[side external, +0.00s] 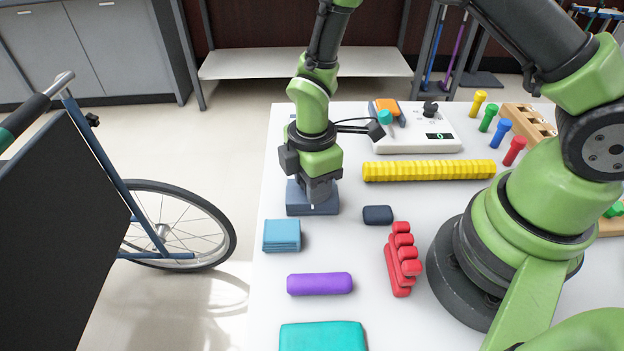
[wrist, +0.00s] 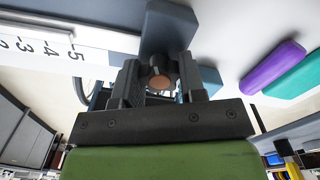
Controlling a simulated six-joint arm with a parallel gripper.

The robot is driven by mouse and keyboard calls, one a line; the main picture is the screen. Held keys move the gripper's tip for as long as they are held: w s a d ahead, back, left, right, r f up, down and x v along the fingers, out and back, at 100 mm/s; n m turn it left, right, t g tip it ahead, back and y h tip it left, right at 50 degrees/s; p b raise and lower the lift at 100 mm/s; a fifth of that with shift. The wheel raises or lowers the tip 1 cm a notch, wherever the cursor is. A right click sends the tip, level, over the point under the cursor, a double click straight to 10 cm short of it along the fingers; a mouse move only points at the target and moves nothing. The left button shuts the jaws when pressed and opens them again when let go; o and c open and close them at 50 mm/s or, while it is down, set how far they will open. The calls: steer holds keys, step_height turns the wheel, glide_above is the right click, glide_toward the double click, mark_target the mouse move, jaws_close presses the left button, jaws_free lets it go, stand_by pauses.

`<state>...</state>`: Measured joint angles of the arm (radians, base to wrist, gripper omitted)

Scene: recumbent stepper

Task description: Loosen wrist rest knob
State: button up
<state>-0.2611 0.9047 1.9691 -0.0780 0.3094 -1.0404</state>
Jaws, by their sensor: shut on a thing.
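The wrist rest (side external: 300,205) is a slate-blue block near the left edge of the white table. In the wrist view its slate-blue body (wrist: 168,30) rises behind the knob. The wrist rest knob (wrist: 161,82) is dark and round with a brown end face. My gripper (side external: 318,192) points down at the wrist rest. In the wrist view its two dark fingers (wrist: 160,78) are shut on the knob, one on each side. The knob is hidden by the gripper in the side view.
A white strip with a numbered scale (wrist: 40,50) runs beside the wrist rest. Nearby on the table are a light-blue stack (side external: 281,236), a dark block (side external: 378,215), a purple roll (side external: 320,284), a ridged yellow bar (side external: 430,171) and a red finger-shaped piece (side external: 402,262).

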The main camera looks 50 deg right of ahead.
steer(key=o, duration=0.9)
steer(key=shift+r, duration=0.1)
step_height(320, 180, up, 10)
steer(key=shift+f, duration=0.1)
steer(key=s+d+r+m+t+y, duration=0.1)
steer(key=s+d+r+m+t, duration=0.1)
steer(key=r+m, duration=0.3)
steer(key=s+d+r+m+t, duration=0.1)
steer(key=s+r+m, duration=0.2)
steer(key=r, duration=0.4)
steer(key=s+r+m+t, duration=0.1)
steer(key=s+r+m, duration=0.1)
steer(key=s+m, duration=0.1)
steer(key=s+d+r+m+t, duration=0.1)
steer(key=s+m, duration=0.2)
steer(key=s+d+r+m+t+y, duration=0.1)
steer(key=s+r+m+t, duration=0.1)
steer(key=s+m, duration=0.1)
steer(key=shift+s+r+m, duration=0.1)
steer(key=shift+r+m, duration=0.2)
steer(key=shift+m, duration=0.3)
